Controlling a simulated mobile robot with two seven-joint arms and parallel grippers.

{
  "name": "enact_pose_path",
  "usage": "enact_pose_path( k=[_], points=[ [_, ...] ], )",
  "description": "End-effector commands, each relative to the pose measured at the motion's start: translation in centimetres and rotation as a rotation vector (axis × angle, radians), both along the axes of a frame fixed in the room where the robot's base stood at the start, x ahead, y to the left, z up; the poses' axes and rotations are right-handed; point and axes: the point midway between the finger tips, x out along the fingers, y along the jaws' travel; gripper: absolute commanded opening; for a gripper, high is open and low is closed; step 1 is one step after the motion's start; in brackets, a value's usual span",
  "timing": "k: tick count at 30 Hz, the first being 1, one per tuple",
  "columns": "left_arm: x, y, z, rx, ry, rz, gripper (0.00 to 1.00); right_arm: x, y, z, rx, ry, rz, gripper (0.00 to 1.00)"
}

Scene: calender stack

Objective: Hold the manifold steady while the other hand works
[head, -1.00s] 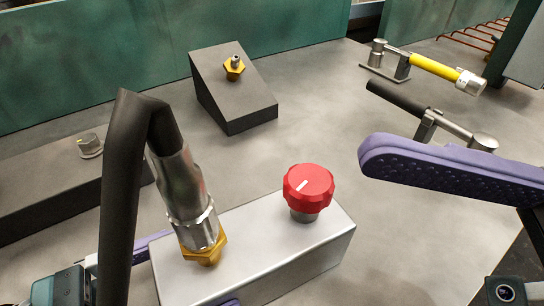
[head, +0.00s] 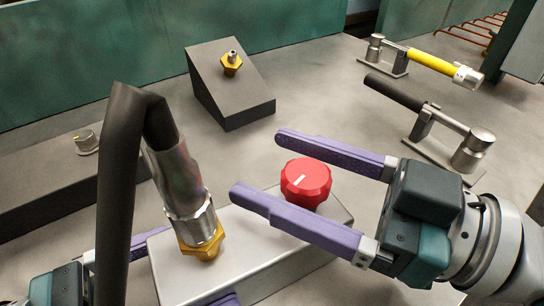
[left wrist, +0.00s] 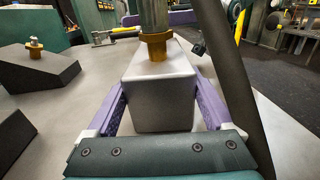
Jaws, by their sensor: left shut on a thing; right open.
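The manifold is a silver block (head: 262,279) on the grey table. It carries a red knob (head: 306,183) and a brass-nut fitting (head: 203,246) with a metal sleeve and black hose (head: 122,190). My left gripper (head: 192,266) is shut on the block near the fitting end, one purple finger on each side. The left wrist view shows its fingers (left wrist: 161,95) flanking the block (left wrist: 160,98). My right gripper (head: 258,163) is open, its fingers either side of the red knob in the head view. I cannot tell whether they touch it.
A dark wedge (head: 228,95) with a brass fitting (head: 231,64) stands behind. A dark block with a small knob (head: 87,141) lies left. Two lever clamps, one black-handled (head: 395,92) and one yellow-handled (head: 430,62), stand at right. Bare table lies between wedge and clamps.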

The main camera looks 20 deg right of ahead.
Motion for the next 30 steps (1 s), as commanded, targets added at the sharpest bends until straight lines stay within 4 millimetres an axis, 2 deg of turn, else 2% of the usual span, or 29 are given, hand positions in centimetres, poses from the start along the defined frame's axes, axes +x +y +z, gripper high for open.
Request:
enact_pose_path(
  k=[4,14,30],
  points=[
    [0.01,0.02,-0.04,0.001,0.001,0.001,0.0,0.94,0.79,0.08,0.001,-0.002,0.001,0.8],
    [0.02,0.02,-0.04,0.002,0.001,0.001,0.0,1.13,0.97,0.05,0.001,-0.001,0.002,0.79],
    [0.02,0.03,-0.05,0.002,0.001,0.001,0.0,1.11,0.95,0.06,0.001,-0.001,0.002,0.18]
  ],
)
